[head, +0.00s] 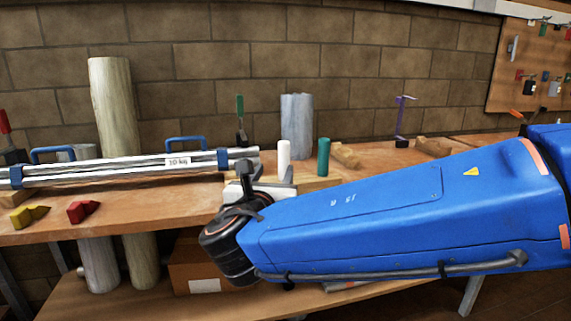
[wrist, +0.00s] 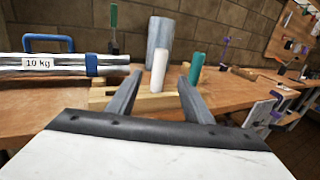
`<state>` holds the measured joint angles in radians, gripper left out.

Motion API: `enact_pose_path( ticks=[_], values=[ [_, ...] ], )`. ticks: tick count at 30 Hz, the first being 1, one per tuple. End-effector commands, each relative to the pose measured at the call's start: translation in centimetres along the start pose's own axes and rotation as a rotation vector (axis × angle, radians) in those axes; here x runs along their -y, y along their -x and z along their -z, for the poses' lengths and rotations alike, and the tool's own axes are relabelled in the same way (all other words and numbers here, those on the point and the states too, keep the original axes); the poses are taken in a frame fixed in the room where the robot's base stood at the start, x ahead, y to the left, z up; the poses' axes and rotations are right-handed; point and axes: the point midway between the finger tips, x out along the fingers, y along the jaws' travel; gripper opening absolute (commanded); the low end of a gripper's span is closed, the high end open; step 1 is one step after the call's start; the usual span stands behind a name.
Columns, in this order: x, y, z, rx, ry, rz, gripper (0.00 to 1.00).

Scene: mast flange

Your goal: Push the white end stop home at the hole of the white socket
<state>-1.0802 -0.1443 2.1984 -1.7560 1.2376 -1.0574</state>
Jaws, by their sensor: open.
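The white end stop appears as an upright white cylinder (head: 283,156) standing at a low wooden block (head: 318,183) on the bench. It also shows in the wrist view (wrist: 159,69). My gripper (wrist: 160,78) is open and empty, its two fingers pointing toward the white cylinder, which appears between them in the picture. I cannot tell how far the fingertips are from it. In the head view my arm hides most of the gripper. I cannot make out the white socket or its hole in either view.
A teal cylinder (head: 323,156) stands just right of the white one. A grey cylinder (head: 297,125) stands behind. Metal bars with blue handles (head: 120,170) lie to the left, marked 10 kg. Red (head: 82,211) and yellow (head: 28,216) pieces lie near the front edge.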

Motion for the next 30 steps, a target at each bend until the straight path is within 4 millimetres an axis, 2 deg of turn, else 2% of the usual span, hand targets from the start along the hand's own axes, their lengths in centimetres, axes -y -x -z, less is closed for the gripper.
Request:
enact_pose_path(
  ticks=[18,30],
  values=[
    [0.2,-9.0,0.0,-0.002,0.000,0.004,0.46],
    [0.1,-11.3,-0.3,-0.001,-0.002,0.003,0.46]
  ],
)
